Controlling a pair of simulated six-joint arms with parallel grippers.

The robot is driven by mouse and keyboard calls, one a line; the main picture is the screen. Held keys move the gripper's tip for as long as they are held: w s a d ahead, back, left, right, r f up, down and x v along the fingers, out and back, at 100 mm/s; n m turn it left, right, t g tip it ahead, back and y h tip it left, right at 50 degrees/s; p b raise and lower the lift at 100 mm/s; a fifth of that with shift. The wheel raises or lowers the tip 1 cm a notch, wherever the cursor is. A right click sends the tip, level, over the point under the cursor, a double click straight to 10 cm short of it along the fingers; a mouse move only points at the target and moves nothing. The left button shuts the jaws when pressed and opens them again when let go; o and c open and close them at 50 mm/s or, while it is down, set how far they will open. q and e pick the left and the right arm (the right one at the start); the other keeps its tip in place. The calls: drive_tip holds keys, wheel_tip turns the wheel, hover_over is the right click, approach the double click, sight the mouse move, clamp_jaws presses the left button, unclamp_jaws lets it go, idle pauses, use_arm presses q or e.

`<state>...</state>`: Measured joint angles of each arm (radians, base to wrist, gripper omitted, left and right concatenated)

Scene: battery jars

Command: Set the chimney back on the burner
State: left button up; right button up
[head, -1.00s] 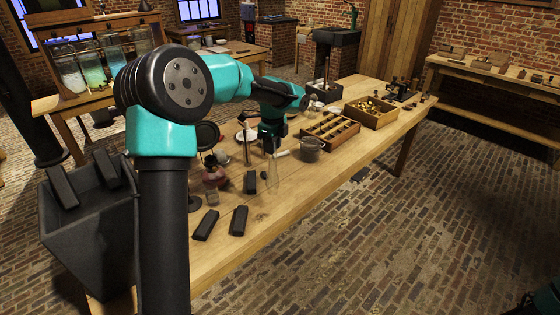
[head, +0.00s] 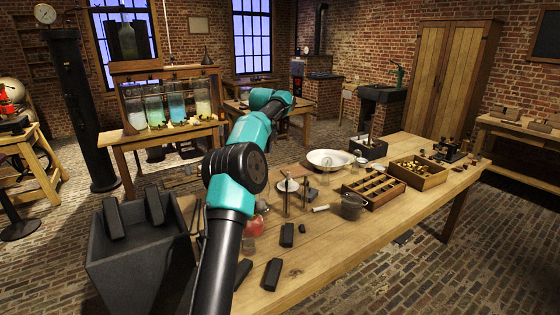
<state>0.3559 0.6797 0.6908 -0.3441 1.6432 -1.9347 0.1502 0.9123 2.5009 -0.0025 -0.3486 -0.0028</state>
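The burner (head: 255,226) shows as a small red glass body on the near part of the bench, partly covered by my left arm. I cannot clearly make out the glass chimney; it may be hidden or too faint against the bench. My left arm rises from the bottom of the head view, passes over the bench and bends away toward the back. Its gripper is hidden behind its last links, so I cannot see its fingers or what they hold. My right gripper is not in view.
The wooden bench (head: 310,275) carries dark blocks (head: 272,274), a dark pot (head: 352,207), a white basin (head: 330,160), a compartment tray (head: 374,187) and a wooden box (head: 418,173). A dark bin (head: 140,255) stands at left. Glass jars (head: 154,108) stand behind.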

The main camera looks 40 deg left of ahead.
use_arm(q)
drive_tip(key=s+a+r, duration=0.2)
drive_tip(key=s+a, duration=0.1)
drive_tip(key=a, duration=0.2)
drive_tip(key=shift+s+a, duration=0.15)
drive_tip(key=shift+f, duration=0.1)
drive_tip(key=shift+f, duration=3.9)
idle(1.6)
drive_tip(key=o, duration=1)
drive_tip(key=shift+r, duration=0.1)
